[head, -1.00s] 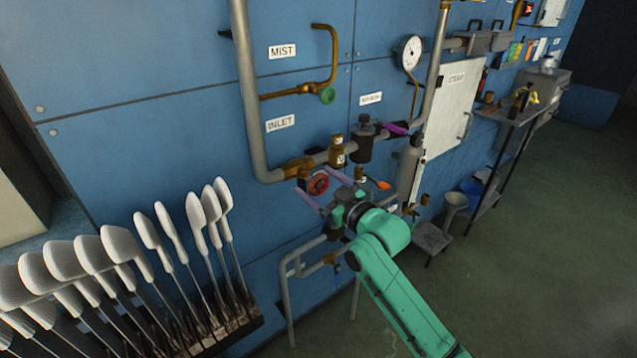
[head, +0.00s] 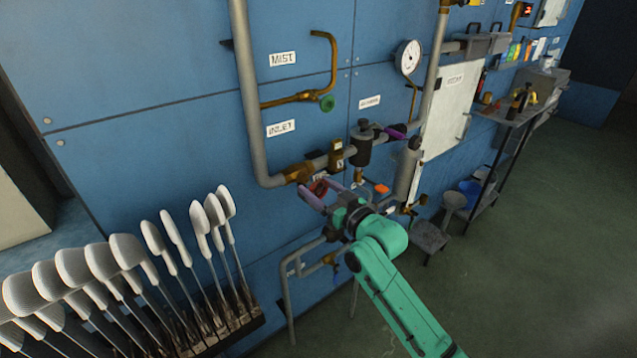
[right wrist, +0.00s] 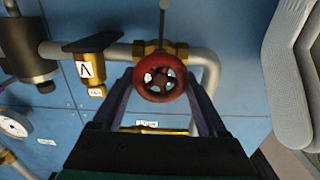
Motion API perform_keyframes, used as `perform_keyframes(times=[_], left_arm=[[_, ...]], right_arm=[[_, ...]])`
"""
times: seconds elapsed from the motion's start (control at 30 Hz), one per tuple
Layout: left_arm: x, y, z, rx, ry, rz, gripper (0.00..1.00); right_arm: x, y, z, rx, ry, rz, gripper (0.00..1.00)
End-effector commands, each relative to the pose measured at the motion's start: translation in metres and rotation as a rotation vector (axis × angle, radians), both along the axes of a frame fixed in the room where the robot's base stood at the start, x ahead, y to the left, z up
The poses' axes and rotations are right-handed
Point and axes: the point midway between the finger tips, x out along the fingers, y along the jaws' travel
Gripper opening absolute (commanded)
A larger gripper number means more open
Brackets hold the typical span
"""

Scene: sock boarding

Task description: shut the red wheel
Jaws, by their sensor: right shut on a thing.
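The red wheel (right wrist: 160,78) sits on a brass valve in the pipe under the INLET label. In the right wrist view it lies between the two purple fingers of my right gripper (right wrist: 161,100), one finger at each side of its rim. In the head view the red wheel (head: 318,187) is partly hidden by my right gripper (head: 327,192), which reaches up to it from below. The gripper is shut on the wheel. My left gripper is not in view.
A dark cylinder (head: 363,147) and a gauge (head: 408,57) are to the right. Several white sock boards (head: 130,250) stand in a rack at lower left.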

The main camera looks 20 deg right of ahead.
Motion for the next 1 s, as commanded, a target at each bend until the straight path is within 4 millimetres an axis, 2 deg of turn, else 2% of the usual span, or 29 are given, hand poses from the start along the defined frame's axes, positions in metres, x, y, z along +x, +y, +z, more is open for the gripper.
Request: perform_keyframes(times=[0.03,0.4,1.0], left_arm=[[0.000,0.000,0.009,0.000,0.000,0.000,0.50],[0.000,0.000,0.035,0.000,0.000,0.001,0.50],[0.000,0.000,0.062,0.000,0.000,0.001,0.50]], right_arm=[[0.000,0.000,0.004,0.040,0.019,-0.001,0.20],[0.001,-0.002,0.003,0.368,0.148,0.000,0.20],[0.002,-0.004,-0.001,0.898,0.357,0.001,0.20]])
